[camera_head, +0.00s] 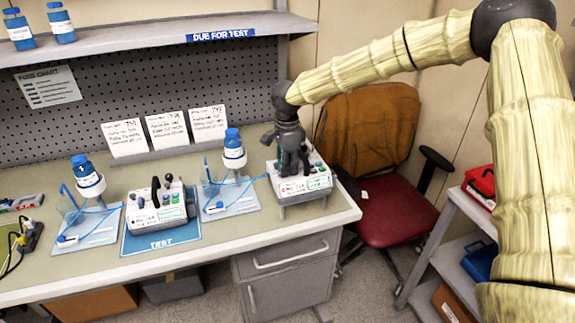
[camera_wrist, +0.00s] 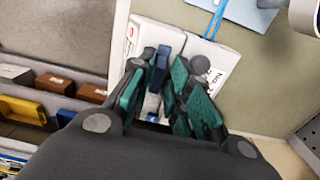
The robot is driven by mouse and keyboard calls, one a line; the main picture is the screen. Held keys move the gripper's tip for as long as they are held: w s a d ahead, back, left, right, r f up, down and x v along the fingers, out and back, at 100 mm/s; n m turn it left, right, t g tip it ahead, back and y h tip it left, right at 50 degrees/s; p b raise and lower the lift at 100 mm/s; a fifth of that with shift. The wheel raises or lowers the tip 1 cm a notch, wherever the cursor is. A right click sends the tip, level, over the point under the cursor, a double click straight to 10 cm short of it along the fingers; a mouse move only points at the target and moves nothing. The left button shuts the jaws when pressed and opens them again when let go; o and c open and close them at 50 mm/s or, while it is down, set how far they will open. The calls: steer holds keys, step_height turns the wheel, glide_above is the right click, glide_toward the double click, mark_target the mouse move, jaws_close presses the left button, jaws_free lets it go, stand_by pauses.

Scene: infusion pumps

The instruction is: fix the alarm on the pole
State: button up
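A white pump (camera_head: 318,178) with a green-marked front stands on a small stand at the bench's right end. My gripper (camera_head: 291,168) reaches down over it from above and hides part of its top. The wrist view shows the pump's white casing (camera_wrist: 185,38) beyond the fingers. My gripper's teal-padded fingers (camera_wrist: 160,100) are on either side of a narrow blue and grey part (camera_wrist: 156,84); whether they press on it I cannot tell. A dark round knob (camera_wrist: 200,65) is beside the right finger. A second pump (camera_head: 157,207) sits on the blue TEST mat (camera_head: 150,246). No pole is clearly identifiable.
Blue-capped bottles stand on holders (camera_head: 90,184) (camera_head: 234,156) beside the middle pump, with blue tubing. Written cards (camera_head: 166,130) lean at the back. A red chair (camera_head: 392,215) and a shelf cart (camera_head: 455,245) are to the right. The wrist view shows brown blocks (camera_wrist: 54,83) at left.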

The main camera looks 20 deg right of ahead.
steer(key=shift+s+r, duration=0.2)
steer(key=shift+r, duration=0.05)
steer(key=shift+c, duration=1)
jaws_close()
steer(key=m+p, duration=0.1)
steer(key=m, duration=0.2)
steer(key=shift+m+p, duration=0.4)
steer(key=m+p, duration=0.1)
steer(key=m, duration=0.3)
steer(key=shift+w+m, duration=0.15)
steer(key=shift+m, duration=0.15)
steer(key=m, duration=0.4)
steer(key=shift+d+p, duration=0.15)
steer(key=shift+p, duration=0.25)
steer(key=shift+w+d+f+m, duration=0.1)
steer(key=shift+m, duration=2.7)
